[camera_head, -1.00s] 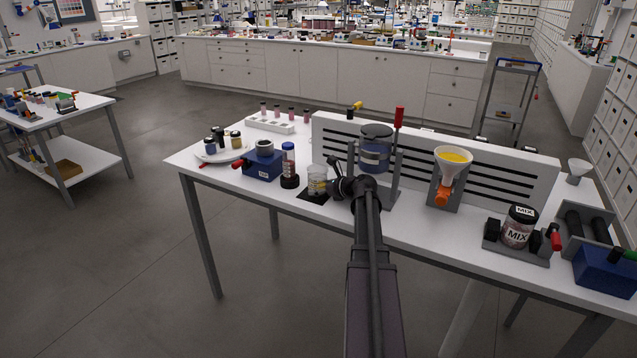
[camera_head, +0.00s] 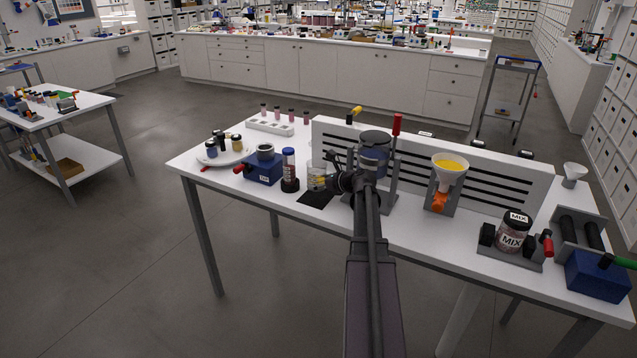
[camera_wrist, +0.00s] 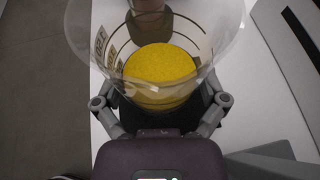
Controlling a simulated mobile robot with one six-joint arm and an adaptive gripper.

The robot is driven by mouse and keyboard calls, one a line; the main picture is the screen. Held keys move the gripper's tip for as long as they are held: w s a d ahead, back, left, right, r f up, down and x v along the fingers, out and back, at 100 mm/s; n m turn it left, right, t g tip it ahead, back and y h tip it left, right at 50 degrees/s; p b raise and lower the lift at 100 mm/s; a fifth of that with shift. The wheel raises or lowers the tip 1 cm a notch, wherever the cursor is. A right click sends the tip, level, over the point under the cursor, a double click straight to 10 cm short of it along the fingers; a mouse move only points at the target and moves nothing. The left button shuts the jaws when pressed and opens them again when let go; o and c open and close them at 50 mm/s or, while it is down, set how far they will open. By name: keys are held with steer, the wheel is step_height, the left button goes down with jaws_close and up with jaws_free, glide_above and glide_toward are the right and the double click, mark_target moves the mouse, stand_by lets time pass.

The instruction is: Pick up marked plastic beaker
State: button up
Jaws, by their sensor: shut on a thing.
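The marked plastic beaker (camera_head: 316,173) is clear, with dark graduation marks and yellow pigment inside. In the wrist view the beaker (camera_wrist: 205,30) fills the upper middle, seen from above and tilted in the picture. My gripper (camera_head: 333,181) is shut on the beaker, with a finger on each side in the wrist view (camera_wrist: 160,110). The beaker shows above the far part of a black mat (camera_head: 316,200), and its base seems clear of the mat. The fingertips are partly hidden behind the beaker.
A blue-capped tube in a black stand (camera_head: 289,172) and a blue block (camera_head: 262,170) stand left of the beaker. A tall stand with a dark-lidded clear jar (camera_head: 374,150) is close on the right. A slotted white panel (camera_head: 500,188) runs behind.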

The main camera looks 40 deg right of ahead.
step_height(320, 180, up, 2)
steer(key=shift+r+p, duration=0.25)
steer(key=shift+p, duration=0.55)
steer(key=s+a, duration=0.3)
steer(key=a, duration=0.6)
steer(key=s+a, duration=0.4)
steer(key=a, duration=0.5)
steer(key=shift+s+r, duration=0.2)
steer(key=shift+s, duration=0.05)
steer(key=shift+a, duration=0.1)
